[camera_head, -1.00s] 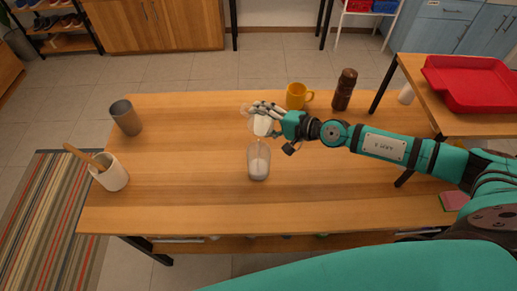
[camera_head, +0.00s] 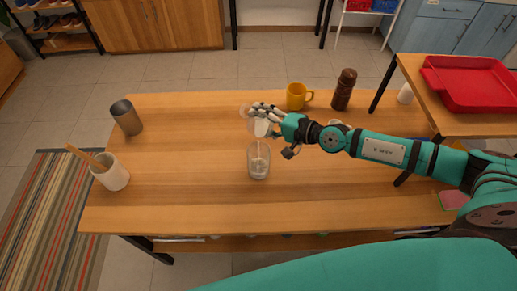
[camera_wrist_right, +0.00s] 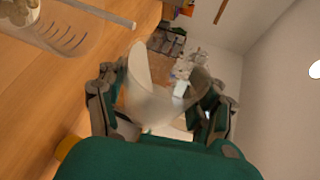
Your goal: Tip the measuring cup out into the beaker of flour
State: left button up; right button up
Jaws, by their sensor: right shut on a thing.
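My right gripper (camera_head: 264,116) is shut on the clear measuring cup (camera_head: 247,110), which is strongly tilted with whitish contents showing. The cup also shows between the fingers in the right wrist view (camera_wrist_right: 150,98). The clear beaker (camera_head: 258,164) stands upright on the table just below the cup, apart from it. It has pale contents low inside. My left gripper is out of view.
On the wooden table (camera_head: 190,205) stand a yellow mug (camera_head: 297,96), a brown grinder (camera_head: 344,90), a grey cup (camera_head: 126,117) and a white pot (camera_head: 113,174) with a wooden utensil. A red tray (camera_head: 470,84) lies on the right side table. The table's front left is clear.

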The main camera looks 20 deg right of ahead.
jog(key=shift+s+a+r+n+t+p, duration=0.15)
jog(key=shift+s+r+n+t+p, duration=0.15)
jog(key=shift+n+t, duration=0.3)
dwell(1.1)
jog(key=shift+w, duration=0.1)
